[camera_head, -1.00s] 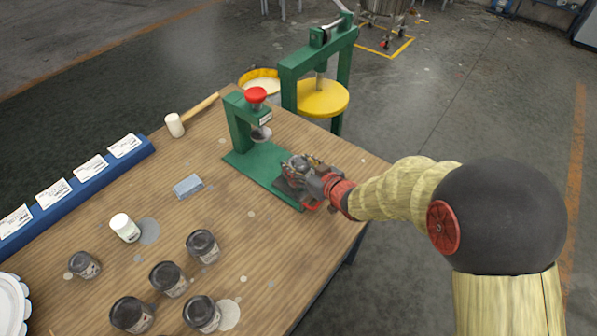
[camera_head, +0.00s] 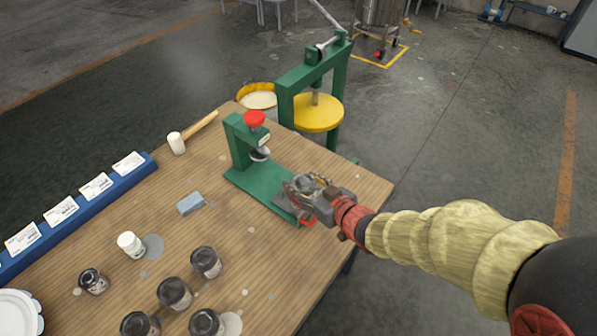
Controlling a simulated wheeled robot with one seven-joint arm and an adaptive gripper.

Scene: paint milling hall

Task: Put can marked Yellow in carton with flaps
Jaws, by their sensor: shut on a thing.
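My gripper (camera_head: 304,194) is at the front end of the green press base, near the table's right edge. It is shut on a small dark thing with a round greyish top (camera_head: 308,184), which looks like a can. The fingers cover most of it, and no label on it can be read. Several dark cans stand at the lower left, among them one can (camera_head: 206,262), a second can (camera_head: 174,293) and a smaller one (camera_head: 93,281). Their labels are too small to read. No carton with flaps is in view.
The green press (camera_head: 240,150) with a red knob stands beside my gripper. On the wooden table (camera_head: 225,225) are a mallet (camera_head: 179,144), a blue-grey block (camera_head: 190,203), a white bottle (camera_head: 131,244) and a blue rack of cards (camera_head: 78,222). A larger green press (camera_head: 317,110) stands behind.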

